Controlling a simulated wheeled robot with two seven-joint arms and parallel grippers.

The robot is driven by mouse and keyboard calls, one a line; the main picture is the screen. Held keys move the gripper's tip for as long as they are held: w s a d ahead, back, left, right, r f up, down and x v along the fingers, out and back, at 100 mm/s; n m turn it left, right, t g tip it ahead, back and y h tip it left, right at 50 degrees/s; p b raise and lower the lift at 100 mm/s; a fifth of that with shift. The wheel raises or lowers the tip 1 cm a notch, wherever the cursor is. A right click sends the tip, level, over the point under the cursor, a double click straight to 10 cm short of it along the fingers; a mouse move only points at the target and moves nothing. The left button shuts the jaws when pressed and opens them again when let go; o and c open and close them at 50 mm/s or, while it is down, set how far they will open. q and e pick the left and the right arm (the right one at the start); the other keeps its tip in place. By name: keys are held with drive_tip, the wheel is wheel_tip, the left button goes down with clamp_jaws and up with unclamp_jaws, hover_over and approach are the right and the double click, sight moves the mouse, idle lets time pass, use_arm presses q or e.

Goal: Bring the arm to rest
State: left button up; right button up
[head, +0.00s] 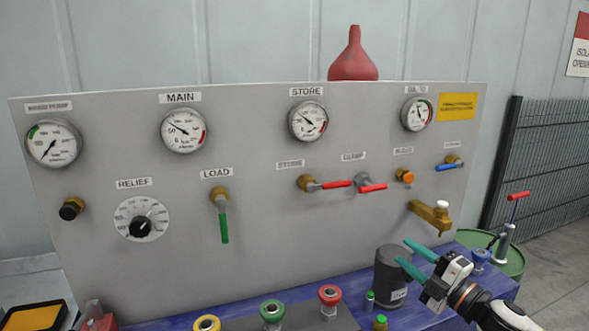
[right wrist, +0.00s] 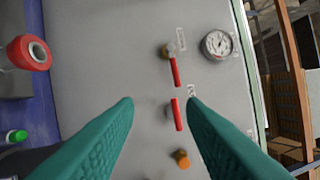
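My right gripper (head: 409,256) has teal fingers and comes in from the lower right in the head view. Its fingertips are apart with nothing between them, in front of the lower right part of the grey panel (head: 270,200), by a dark grey canister (head: 387,285). In the right wrist view the open fingers (right wrist: 158,100) frame the panel, with two red lever handles (right wrist: 175,72) beyond them. My left gripper does not show in either view.
A brass tap (head: 430,215) juts from the panel above the right gripper. A green drum (head: 515,262) stands at right. A red funnel (head: 354,60) is on top of the panel.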

drive_tip(key=s+a+f+m+g+h, duration=0.2)
drive_tip(key=s+f+m+h, duration=0.4)
drive_tip(key=f, duration=0.3)
drive_tip(key=s+a+f+m+g+h, duration=0.1)
drive_tip(key=s+a+f+m+h, duration=0.15)
drive_tip(key=s+f+m, duration=0.55)
drive_tip(key=s+d+f+m+g+h, duration=0.1)
drive_tip(key=s+f+m+g, duration=0.35)
drive_tip(key=s, duration=0.65)
drive_tip(key=s+f+m+g+h, duration=0.1)
drive_tip(key=s+f+m+g, duration=0.3)
drive_tip(key=s, duration=0.8)
wheel_tip(320, 180, down, 27)
drive_tip(key=n+g, duration=0.2)
drive_tip(key=g, duration=0.1)
drive_tip(key=s+d+f, duration=0.3)
drive_tip(key=s+f, duration=1.3)
drive_tip(key=s, duration=0.1)
drive_tip(key=shift+d+f+g, duration=0.15)
drive_tip(key=shift+g, duration=0.2)
